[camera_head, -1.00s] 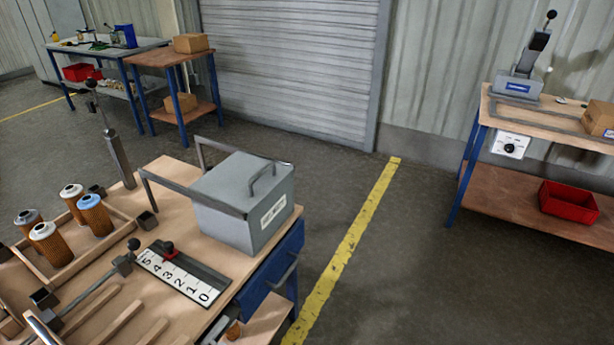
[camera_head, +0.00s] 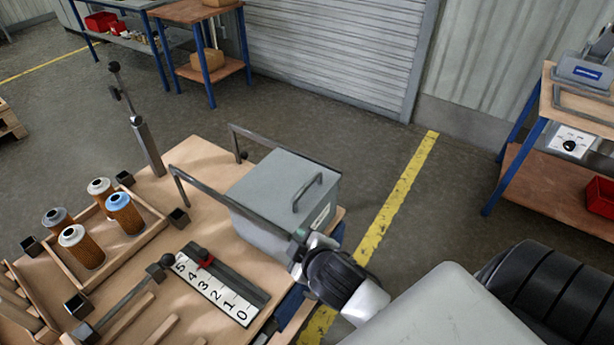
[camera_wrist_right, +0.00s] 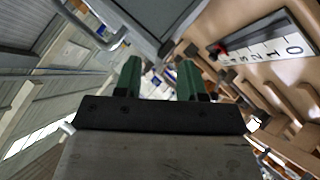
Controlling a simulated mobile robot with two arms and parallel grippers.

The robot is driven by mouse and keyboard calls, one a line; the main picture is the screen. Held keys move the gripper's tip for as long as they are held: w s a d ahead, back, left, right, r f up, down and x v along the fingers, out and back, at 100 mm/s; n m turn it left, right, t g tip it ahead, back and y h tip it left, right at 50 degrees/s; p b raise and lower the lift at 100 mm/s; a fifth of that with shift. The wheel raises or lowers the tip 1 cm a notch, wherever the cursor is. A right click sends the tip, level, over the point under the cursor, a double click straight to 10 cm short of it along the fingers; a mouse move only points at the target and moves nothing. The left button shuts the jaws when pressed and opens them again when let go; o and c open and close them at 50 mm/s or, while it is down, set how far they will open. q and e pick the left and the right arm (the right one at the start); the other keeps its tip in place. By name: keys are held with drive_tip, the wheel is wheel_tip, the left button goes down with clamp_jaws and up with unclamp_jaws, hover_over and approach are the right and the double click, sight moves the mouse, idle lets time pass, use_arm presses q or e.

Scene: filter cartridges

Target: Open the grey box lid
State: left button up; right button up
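The grey box (camera_head: 262,230) stands at the right end of the wooden workbench. Its lid (camera_head: 270,180) is closed and has a bar handle (camera_head: 308,192) on top. Whether the fingers touch the box cannot be told. My left gripper is not in view.
A grey bar frame (camera_head: 205,192) stands beside and behind the box. A numbered scale (camera_head: 215,290) with a red-marked slider lies in front of it. Several filter cartridges (camera_head: 125,212) stand in a wooden tray to the left. Floor with a yellow line (camera_head: 400,195) is free to the right.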

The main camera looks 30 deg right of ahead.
drive_tip(key=w+a+r+n+t+y, duration=0.2)
drive_tip(key=w+r+n+t+y, duration=0.15)
drive_tip(key=r+n, duration=0.35)
drive_tip(key=w+a+r+n+t+y, duration=0.2)
drive_tip(key=w+r+n+t, duration=0.25)
drive_tip(key=r, duration=0.45)
drive_tip(key=a+r+n+g+y, duration=0.2)
drive_tip(key=a+r+n+y, duration=0.3)
drive_tip(key=n+y, duration=0.7)
drive_tip(key=n+g+h, duration=1.5)
drive_tip(key=n+g, duration=0.1)
drive_tip(key=n, duration=1.2)
approach(307, 186)
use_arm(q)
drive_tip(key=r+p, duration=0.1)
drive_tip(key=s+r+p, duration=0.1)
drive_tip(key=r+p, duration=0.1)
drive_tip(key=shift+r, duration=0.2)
use_arm(e)
drive_tip(key=shift+m, duration=0.25)
drive_tip(key=f, duration=0.5)
drive_tip(key=w+a+f, duration=0.1)
drive_tip(key=f, duration=0.2)
drive_tip(key=shift+w+f, duration=0.1)
drive_tip(key=shift+f, duration=0.25)
drive_tip(key=shift+c, duration=0.5)
